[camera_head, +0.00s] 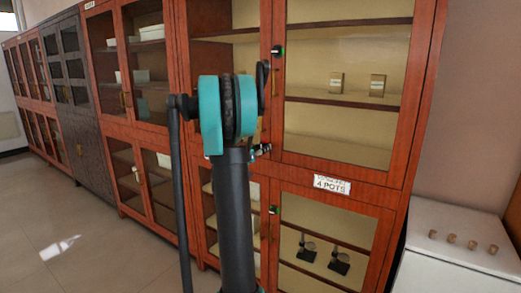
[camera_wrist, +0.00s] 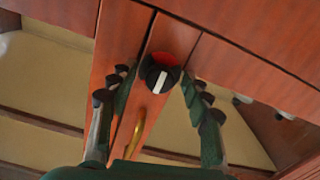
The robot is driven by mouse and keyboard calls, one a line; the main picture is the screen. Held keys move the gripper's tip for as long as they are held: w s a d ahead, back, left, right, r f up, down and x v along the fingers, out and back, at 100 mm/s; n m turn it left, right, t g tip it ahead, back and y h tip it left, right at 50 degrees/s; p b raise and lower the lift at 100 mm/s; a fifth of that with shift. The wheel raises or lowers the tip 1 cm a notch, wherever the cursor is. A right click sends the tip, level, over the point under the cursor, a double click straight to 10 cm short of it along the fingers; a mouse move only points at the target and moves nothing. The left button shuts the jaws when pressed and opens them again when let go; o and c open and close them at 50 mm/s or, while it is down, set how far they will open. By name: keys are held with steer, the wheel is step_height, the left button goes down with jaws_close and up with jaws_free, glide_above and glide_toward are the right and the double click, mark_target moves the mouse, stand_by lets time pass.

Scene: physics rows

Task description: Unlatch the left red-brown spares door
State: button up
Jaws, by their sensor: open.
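A round black knob with a white bar and a red patch (camera_wrist: 160,72) sits on the red-brown door stile (camera_wrist: 150,105) in the wrist view. The white bar is tilted. My gripper (camera_wrist: 156,78) is open, with one dark green finger on each side of the knob; I cannot tell whether they touch it. A brass handle (camera_wrist: 138,133) is below the knob. The doors look closed.
Other knobs with green marks show at the upper right door (camera_head: 278,50) and lower right door (camera_head: 273,210). A "4 POTS" label (camera_head: 332,184) is on the rail. A white unit (camera_head: 460,250) stands at right. The floor (camera_head: 90,225) at left is clear.

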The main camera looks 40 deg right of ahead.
steer(key=shift+c, duration=0.6)
jaws_close()
steer(key=shift+n, duration=0.5)
steer(key=n, duration=0.3)
steer(key=shift+n, duration=0.4)
steer(key=n, duration=0.9)
steer(key=shift+n, duration=2.3)
